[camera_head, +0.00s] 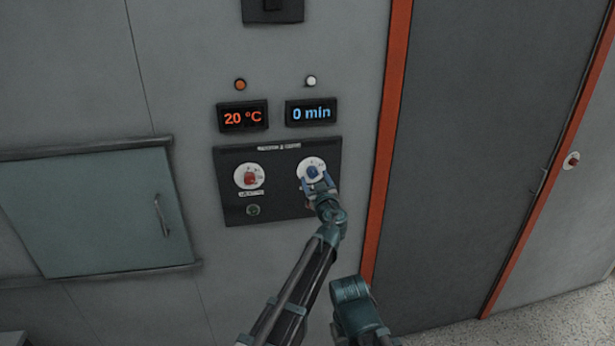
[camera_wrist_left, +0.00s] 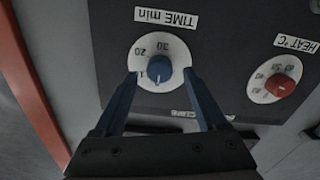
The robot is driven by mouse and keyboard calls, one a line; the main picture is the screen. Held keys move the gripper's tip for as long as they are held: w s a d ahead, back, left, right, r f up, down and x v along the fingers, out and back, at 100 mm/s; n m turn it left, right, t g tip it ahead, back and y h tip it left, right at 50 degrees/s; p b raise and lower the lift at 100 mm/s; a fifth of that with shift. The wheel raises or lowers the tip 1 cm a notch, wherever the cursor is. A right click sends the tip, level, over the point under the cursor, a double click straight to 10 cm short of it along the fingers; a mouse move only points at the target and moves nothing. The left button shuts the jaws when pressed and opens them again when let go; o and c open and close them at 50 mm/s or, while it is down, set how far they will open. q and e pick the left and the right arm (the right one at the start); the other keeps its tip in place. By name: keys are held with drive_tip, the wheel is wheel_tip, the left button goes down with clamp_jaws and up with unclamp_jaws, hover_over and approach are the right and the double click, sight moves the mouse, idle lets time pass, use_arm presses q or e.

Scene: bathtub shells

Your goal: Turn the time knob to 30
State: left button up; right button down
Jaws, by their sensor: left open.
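The blue time knob (camera_head: 312,171) sits on a white dial on the black control panel (camera_head: 283,208); the display (camera_head: 312,113) above it reads 0 min. In the left wrist view the knob (camera_wrist_left: 159,69) appears under an upside-down "TIME min" label, with 20 and 30 legible on the dial. My left gripper (camera_head: 317,182) is in front of the time dial. In the left wrist view its open fingers (camera_wrist_left: 160,76) stand on either side of the knob, with visible gaps. Part of the dial is hidden by the fingers.
A red heat knob (camera_head: 250,178) is on the same panel, left of the time knob, below a display (camera_head: 243,117) reading 20 °C. A green button (camera_head: 253,210) is below it. An orange door frame (camera_head: 390,120) stands to the right, and a cabinet door (camera_head: 95,215) to the left.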

use_arm(q)
drive_tip(key=shift+w+a, duration=0.15)
drive_tip(key=shift+w, duration=0.4)
clamp_jaws()
